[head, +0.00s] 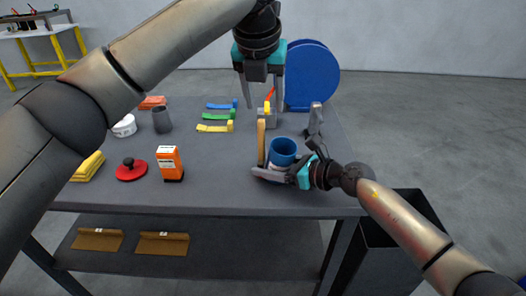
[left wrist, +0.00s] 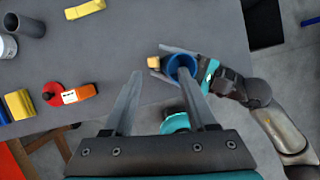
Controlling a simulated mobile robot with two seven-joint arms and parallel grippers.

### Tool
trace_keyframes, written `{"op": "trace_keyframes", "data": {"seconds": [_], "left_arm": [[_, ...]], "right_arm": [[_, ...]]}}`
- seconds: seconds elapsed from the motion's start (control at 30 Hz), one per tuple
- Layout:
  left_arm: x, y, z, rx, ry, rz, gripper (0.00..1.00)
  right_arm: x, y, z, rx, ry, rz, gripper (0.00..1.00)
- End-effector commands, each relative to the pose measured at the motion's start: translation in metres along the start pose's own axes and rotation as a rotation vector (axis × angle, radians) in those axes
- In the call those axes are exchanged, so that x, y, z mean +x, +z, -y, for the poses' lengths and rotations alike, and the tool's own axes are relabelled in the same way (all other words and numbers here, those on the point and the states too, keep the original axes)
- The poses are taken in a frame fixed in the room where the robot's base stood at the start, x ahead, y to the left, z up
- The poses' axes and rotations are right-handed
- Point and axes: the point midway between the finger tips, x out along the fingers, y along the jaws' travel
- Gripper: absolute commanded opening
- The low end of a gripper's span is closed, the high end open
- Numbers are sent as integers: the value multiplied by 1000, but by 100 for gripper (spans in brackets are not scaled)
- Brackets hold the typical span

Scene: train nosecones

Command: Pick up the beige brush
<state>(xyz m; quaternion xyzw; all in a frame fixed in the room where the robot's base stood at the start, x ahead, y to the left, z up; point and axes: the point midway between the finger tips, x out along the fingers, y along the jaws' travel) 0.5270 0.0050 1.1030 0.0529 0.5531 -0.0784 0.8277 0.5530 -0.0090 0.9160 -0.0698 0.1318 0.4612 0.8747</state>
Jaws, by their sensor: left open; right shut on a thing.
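The beige brush (head: 261,142) stands upright near the table's front right, just left of a blue cup (head: 283,148). In the left wrist view the brush's beige top (left wrist: 154,63) shows beside the blue cup (left wrist: 180,64); its lower end is hidden. My left gripper (head: 264,105) is open and empty, pointing down above the table near the brush top. Its two fingers (left wrist: 160,78) show apart in the left wrist view. My right gripper (head: 285,173) reaches in low from the right and is shut on the blue cup, its fingers on either side.
The grey table (head: 225,185) also holds an orange box (head: 170,162), a red lid-like object (head: 131,170), a dark grey cylinder (head: 162,120) and coloured strips (head: 215,128). A blue disc (head: 312,77) stands at the back right. A dark bin (head: 400,225) is on the floor at right.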

Motion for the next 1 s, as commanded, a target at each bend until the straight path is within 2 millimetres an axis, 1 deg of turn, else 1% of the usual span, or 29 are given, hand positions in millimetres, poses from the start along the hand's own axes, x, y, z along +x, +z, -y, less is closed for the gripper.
{"op": "trace_keyframes", "data": {"seconds": [0.03, 0.1, 0.2, 0.37, 0.53, 0.63, 0.77, 0.97, 1.0], "left_arm": [[10, -1, 0, -1, 1, -3, 57], [21, -1, 0, -1, 1, -4, 57], [32, 0, 0, -2, 1, -1, 57], [42, -1, -2, -3, 0, -1, 57], [68, -7, -6, -2, 1, -3, 57], [80, -6, -6, -3, 1, -2, 57], [89, -6, -6, -3, 1, -2, 57], [91, -7, -7, -3, 3, -5, 57], [91, -8, -7, -3, 3, -6, 53]], "right_arm": [[0, -3, -1, 2, 2, -6, 40], [0, -3, -1, 2, 2, -6, 40], [0, -3, -1, 2, 2, -6, 40], [0, -3, -1, 2, 2, -6, 40], [0, -3, -1, 2, 2, -6, 40], [0, -3, -1, 2, 2, -6, 40], [0, -3, -1, 2, 2, -6, 41], [0, -2, -2, 1, 4, -4, 41], [0, -2, -2, 1, 4, -4, 41]]}}
